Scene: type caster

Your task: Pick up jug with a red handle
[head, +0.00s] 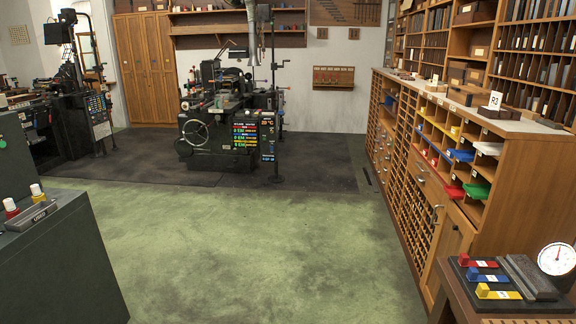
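I cannot make out a jug with a red handle in the head view. A small red and white container (11,207) stands on the dark green cabinet at the left edge; I see no handle on it. A mostly white container (37,193) stands beside it, behind a grey labelled strip (31,216). Neither of my grippers is in view.
Open green floor (230,235) fills the middle. The dark green cabinet (70,265) bounds it at left, a long wooden cabinet (440,150) at right. A bench (500,311) with coloured blocks and a dial is at lower right. A dark machine (215,120) stands at the back.

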